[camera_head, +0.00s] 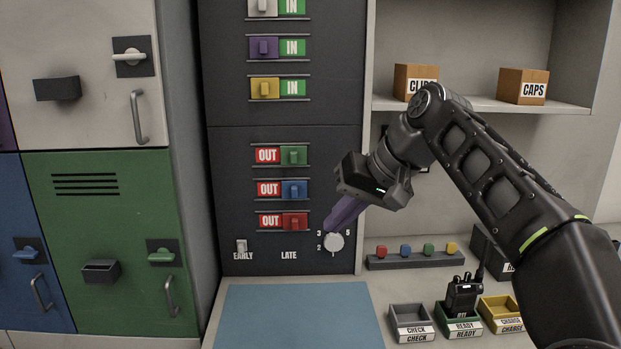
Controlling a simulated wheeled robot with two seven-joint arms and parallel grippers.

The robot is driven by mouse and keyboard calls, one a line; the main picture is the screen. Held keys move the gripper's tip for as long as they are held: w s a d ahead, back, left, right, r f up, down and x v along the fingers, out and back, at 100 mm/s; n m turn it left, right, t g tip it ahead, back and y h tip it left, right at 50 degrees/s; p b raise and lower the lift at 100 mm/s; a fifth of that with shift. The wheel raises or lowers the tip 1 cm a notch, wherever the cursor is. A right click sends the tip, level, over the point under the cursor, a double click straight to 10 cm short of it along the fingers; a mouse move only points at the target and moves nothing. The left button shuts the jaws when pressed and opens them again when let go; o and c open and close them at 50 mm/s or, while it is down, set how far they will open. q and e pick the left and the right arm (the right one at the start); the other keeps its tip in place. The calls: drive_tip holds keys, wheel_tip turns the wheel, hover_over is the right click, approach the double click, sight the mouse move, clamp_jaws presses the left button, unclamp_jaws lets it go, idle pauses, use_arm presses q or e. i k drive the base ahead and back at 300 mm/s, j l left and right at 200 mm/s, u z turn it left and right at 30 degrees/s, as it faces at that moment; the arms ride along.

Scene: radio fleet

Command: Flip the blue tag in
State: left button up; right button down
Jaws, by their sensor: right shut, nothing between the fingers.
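The blue tag (294,189) sits at the right end of its slot on the dark panel. The red OUT label (269,188) shows to its left. My right gripper (329,229) is shut and empty, with its purple-looking fingers pointing down and left. Its fingertips are right of and below the blue tag, near the white dial, and apart from the tag. Part of the dial's markings is hidden by the fingers. My left gripper is not in view.
A green tag (295,155) above and a red tag (295,221) below also show OUT. Purple (264,47) and yellow (264,88) tags higher up show IN. A white dial (334,243) and a small switch (241,246) are below. A blue mat (296,315) lies clear in front.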

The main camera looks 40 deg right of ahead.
sight(290, 189)
drive_tip(key=i+l, duration=0.5)
drive_tip(key=l, duration=0.25)
drive_tip(key=i+l, duration=0.2)
drive_tip(key=l, duration=0.15)
